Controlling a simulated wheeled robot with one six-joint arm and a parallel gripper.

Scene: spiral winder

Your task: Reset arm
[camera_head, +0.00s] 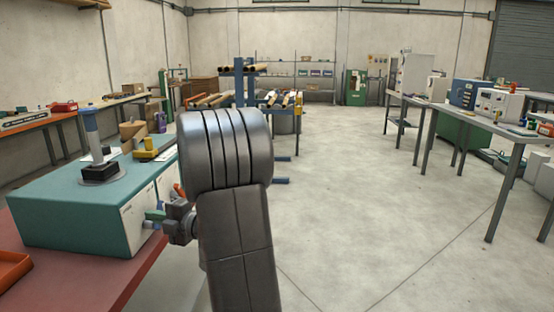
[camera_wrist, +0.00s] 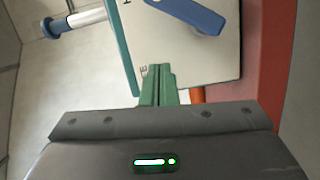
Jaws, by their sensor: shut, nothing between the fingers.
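The spiral winder is a teal box (camera_head: 75,205) with a pale front panel, standing on a red bench at the left in the head view. A grey-blue post (camera_head: 93,135) rises from a black base on its top. In the wrist view the panel (camera_wrist: 215,60) carries a blue lever (camera_wrist: 188,14), and the post (camera_wrist: 75,22) shows at the upper left. My gripper (camera_head: 150,215) is in front of the panel, partly beside my arm. Its green fingers (camera_wrist: 158,72) are together and empty. Whether they touch the panel, I cannot tell.
The red bench (camera_head: 160,265) has an orange tray (camera_head: 12,268) at its near left. A rack with tubes (camera_head: 240,90) stands beyond my arm. A workbench (camera_head: 470,118) with instruments runs along the right. The middle floor is clear.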

